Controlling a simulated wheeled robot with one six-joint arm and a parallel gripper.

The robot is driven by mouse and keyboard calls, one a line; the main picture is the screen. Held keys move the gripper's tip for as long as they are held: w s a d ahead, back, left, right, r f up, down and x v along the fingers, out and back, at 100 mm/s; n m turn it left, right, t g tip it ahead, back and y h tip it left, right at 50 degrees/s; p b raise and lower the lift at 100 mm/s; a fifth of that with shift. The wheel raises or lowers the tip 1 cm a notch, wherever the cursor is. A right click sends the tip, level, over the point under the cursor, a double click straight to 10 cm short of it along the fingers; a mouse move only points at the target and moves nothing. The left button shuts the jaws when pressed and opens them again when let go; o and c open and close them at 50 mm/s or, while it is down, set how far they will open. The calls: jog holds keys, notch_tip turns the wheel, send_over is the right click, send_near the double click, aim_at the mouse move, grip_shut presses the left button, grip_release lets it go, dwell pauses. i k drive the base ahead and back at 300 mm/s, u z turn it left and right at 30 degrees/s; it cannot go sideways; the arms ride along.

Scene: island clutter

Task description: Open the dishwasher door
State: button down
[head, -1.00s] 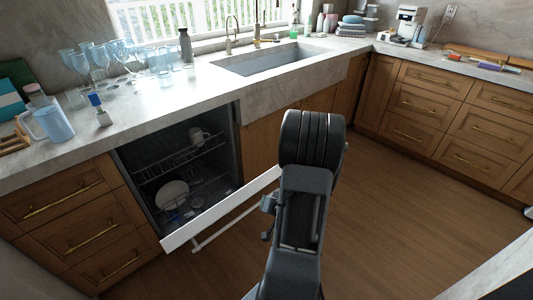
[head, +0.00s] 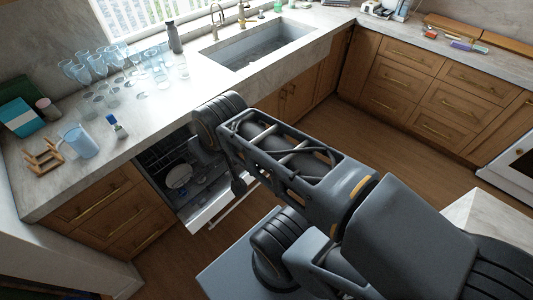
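The dishwasher (head: 160,160) is built into the counter's left run. Its door (head: 208,214) is tilted down and outward, with its white edge and bar handle showing below the opening. Racks and a white plate (head: 179,176) show inside. My arm hides the right side of the opening and part of the door.
Glasses (head: 115,75), a blue pitcher (head: 78,141) and a wooden rack (head: 43,156) stand on the counter (head: 95,178) above. A bottle (head: 174,38) stands beside the sink (head: 262,48). Wooden drawers (head: 105,215) flank the dishwasher. Floor (head: 385,150) is clear to the right.

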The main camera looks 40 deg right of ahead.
aim_at(194, 218)
jog(key=z, duration=0.6)
jog(key=i, duration=0.5)
jog(key=u, duration=1.5)
